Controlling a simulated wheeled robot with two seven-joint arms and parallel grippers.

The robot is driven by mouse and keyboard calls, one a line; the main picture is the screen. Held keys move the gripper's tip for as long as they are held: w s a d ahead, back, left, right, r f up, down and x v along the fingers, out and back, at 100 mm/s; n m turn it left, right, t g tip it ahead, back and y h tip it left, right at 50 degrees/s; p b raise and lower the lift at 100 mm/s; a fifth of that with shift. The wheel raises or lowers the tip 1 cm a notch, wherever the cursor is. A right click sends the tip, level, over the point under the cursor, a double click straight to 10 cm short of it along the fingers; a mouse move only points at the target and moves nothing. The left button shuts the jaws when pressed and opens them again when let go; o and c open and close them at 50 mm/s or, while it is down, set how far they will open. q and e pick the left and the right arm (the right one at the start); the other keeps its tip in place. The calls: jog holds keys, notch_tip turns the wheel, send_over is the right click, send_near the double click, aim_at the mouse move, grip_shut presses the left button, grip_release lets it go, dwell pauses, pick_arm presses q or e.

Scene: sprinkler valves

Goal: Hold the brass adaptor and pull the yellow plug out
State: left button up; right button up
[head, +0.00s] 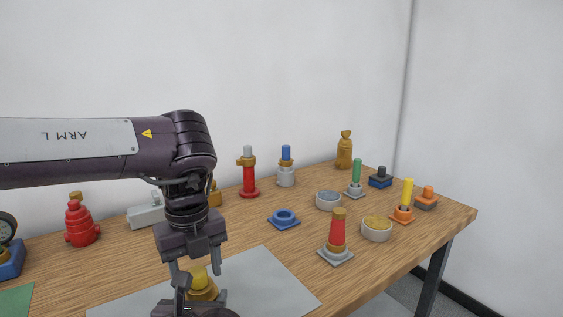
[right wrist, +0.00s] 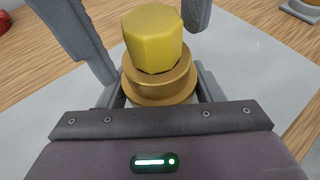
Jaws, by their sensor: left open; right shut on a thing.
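The yellow plug (head: 197,276) sits upright in the top of the brass adaptor (head: 203,291), low in the head view. In the right wrist view the plug (right wrist: 152,38) is a faceted yellow cap above the round brass adaptor (right wrist: 160,82). My right gripper (right wrist: 162,98) is shut on the adaptor, with a finger on each side; its fingertips are mostly hidden. My left gripper (head: 196,268) is open and points down from above, its fingers either side of the plug with gaps. The left fingers also show beside the plug in the right wrist view.
A grey mat (head: 262,283) lies under the adaptor. A red valve body (head: 80,224) and a gauge (head: 6,228) are at left. The mat's right part is clear.

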aim_at(196, 271)
dwell(0.7)
pick_arm(q)
grip_shut()
jog(key=shift+r, duration=3.05)
pick_arm(e)
jog(key=o, duration=1.5)
